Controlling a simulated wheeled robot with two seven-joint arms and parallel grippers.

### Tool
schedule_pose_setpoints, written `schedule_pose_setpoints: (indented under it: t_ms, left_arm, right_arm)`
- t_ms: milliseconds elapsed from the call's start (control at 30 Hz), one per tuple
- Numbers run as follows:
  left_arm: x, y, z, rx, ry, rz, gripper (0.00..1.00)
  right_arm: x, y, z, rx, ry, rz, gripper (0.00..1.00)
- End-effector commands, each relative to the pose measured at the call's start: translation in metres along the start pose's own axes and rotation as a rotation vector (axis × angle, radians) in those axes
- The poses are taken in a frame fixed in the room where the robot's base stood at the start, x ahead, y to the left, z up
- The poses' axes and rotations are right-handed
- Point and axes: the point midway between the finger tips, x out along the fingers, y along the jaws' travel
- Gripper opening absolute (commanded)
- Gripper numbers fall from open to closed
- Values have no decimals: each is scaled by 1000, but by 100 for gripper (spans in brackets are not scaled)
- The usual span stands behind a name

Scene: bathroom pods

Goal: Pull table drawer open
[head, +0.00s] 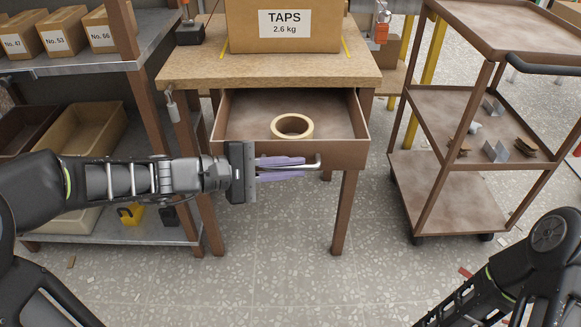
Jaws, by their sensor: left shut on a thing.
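The table (185,72) with a light wooden top and brown legs stands in the middle of the head view. Its brown drawer (345,156) is pulled out toward me, and its inside shows. A ring-shaped roll of tape (292,126) lies in the drawer. My left gripper (300,168) is in front of the drawer's face, its purple fingers shut on the metal drawer handle (318,162). The handle is partly hidden by the fingers. My right arm shows at the lower right; its gripper is out of view.
A cardboard box (285,40) labelled TAPS stands on the table. A shelf unit (85,57) with boxes and bins is on the left. A brown wheeled cart (470,175) stands on the right. The speckled floor (290,255) ahead is mostly clear.

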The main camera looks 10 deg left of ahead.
Motion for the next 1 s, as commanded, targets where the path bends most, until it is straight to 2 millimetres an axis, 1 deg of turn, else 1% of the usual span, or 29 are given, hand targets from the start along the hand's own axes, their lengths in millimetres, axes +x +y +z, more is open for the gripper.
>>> schedule_pose_setpoints:
  t_ms: [400, 433, 533, 833, 933, 1000]
  left_arm:
    - [-1, 0, -1, 0, 3, 0, 0]
    - [-1, 0, -1, 0, 3, 0, 12]
    - [0, 0, -1, 0, 2, 0, 20]
    - [-2, 1, 0, 1, 1, 1, 20]
    - [-8, 2, 0, 1, 3, 0, 20]
    - [-17, 2, 0, 0, 3, 2, 20]
  right_arm:
    - [0, 0, -1, 0, 1, 0, 42]
    - [0, 0, -1, 0, 1, 0, 42]
    - [0, 0, -1, 0, 1, 0, 42]
    - [0, 0, 0, 0, 1, 0, 42]
    - [-2, -1, 0, -1, 0, 0, 42]
    - [-5, -2, 0, -2, -2, -1, 42]
